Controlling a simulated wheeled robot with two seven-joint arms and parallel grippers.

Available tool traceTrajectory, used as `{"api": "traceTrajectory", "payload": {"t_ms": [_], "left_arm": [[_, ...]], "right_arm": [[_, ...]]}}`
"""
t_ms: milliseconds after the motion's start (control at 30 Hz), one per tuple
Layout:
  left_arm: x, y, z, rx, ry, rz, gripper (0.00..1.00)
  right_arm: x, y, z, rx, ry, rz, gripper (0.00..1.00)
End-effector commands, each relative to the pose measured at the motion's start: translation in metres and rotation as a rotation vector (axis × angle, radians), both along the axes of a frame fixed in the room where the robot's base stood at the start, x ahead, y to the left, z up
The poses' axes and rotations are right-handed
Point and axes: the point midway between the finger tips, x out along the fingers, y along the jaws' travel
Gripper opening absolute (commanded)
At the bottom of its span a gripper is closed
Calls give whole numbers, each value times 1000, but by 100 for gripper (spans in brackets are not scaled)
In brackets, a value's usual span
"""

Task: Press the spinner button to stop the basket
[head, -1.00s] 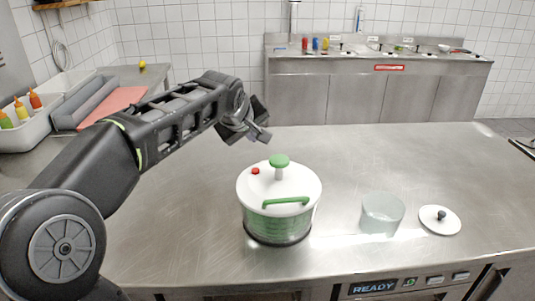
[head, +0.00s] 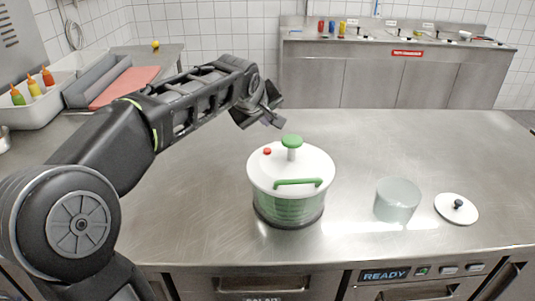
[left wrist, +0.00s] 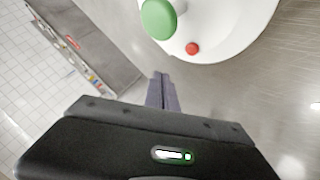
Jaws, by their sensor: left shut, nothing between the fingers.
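The salad spinner (head: 290,205) stands upright on the steel counter, with a clear greenish bowl, a white lid, a green knob (head: 292,141) and a green handle (head: 298,182). The red button (head: 267,151) is on the lid's back left. In the left wrist view the red button (left wrist: 193,48) sits near the lid's edge, beside the green knob (left wrist: 158,19). My left gripper (head: 279,122) is shut and empty, above and behind the lid, apart from the button. Its fingertips also show in the left wrist view (left wrist: 161,76). My right gripper is not in view.
A clear glass container (head: 397,200) and a white lid with a dark knob (head: 456,208) are right of the spinner. Sauce bottles stand in a white bin (head: 40,108) at the left, near a red board (head: 123,87). The counter behind the spinner is clear.

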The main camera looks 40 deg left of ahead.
Motion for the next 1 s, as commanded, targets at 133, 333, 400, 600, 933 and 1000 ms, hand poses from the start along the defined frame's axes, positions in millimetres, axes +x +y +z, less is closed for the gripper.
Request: {"api": "traceTrajectory", "payload": {"t_ms": [133, 333, 400, 600, 933, 1000], "left_arm": [[0, 0, -26, 1, 1, 0, 0], [0, 0, -48, 1, -1, -1, 0], [0, 0, -51, 1, -1, -1, 0], [0, 0, -54, 1, -1, -1, 0], [0, 0, -53, 0, -1, -1, 0], [0, 0, -53, 0, -1, -1, 0]], "right_arm": [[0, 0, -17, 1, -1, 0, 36], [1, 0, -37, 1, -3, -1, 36], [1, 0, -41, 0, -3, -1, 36], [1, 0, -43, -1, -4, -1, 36], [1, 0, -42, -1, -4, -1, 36], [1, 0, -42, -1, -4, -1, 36]]}}
